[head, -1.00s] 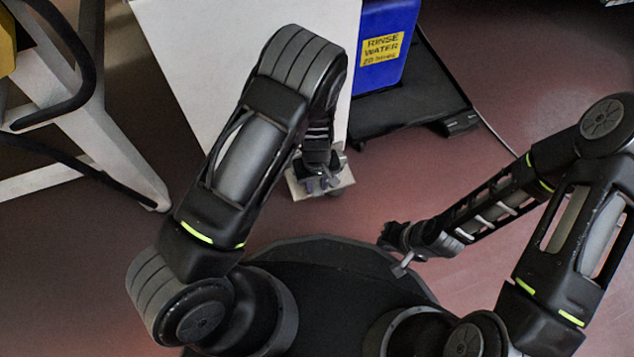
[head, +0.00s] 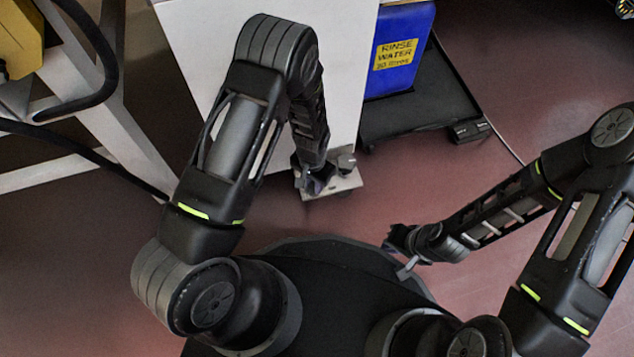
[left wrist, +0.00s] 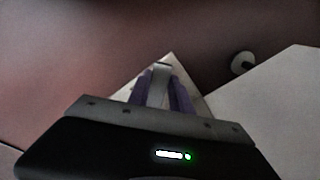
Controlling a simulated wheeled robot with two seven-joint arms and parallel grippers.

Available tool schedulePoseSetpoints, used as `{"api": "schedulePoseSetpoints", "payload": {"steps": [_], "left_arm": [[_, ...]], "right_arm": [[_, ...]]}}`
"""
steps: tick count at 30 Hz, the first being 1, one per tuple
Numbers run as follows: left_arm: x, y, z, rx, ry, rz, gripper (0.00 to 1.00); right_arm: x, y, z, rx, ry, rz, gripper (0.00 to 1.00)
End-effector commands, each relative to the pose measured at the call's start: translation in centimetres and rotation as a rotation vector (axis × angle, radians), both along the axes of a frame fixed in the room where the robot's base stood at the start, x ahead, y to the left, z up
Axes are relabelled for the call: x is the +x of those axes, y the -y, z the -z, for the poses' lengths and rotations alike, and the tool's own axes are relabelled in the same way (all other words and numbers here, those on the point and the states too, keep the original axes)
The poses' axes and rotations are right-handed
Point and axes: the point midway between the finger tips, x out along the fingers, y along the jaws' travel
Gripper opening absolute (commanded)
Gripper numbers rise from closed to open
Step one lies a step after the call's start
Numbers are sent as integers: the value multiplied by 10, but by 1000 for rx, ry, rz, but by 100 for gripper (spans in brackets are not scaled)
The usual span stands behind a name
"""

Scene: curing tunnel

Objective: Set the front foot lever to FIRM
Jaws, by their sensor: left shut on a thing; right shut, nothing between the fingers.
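The front foot lever (left wrist: 161,72) shows in the left wrist view as a small pale grey tab between the purple fingers of my left gripper (left wrist: 162,88). My left gripper is shut on it. In the head view my left gripper (head: 316,186) is low at the left side of a small pale foot plate (head: 348,184), which also shows in the left wrist view (left wrist: 140,82). The lever is hidden in the head view. No FIRM mark is readable. My right gripper (head: 391,240) is shut and empty, low and apart from the plate.
A large white cabinet (head: 345,80) stands behind the plate. A blue rinse water container (head: 408,30) sits on a black tray (head: 425,110) to its right. A white frame (head: 110,135) with black hoses is at left. Reddish floor (head: 530,80) is open at right.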

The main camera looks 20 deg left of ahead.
Motion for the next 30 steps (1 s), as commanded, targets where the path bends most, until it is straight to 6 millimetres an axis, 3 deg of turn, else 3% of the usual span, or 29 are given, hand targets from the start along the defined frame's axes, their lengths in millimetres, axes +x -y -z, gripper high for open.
{"api": "schedulePoseSetpoints", "payload": {"steps": [18,30], "left_arm": [[14,-20,0,0,1,552,0],[19,-24,0,1,1,712,0]], "right_arm": [[-1,0,-3,-1,0,-1,0],[0,0,-3,-1,0,-1,0]]}}
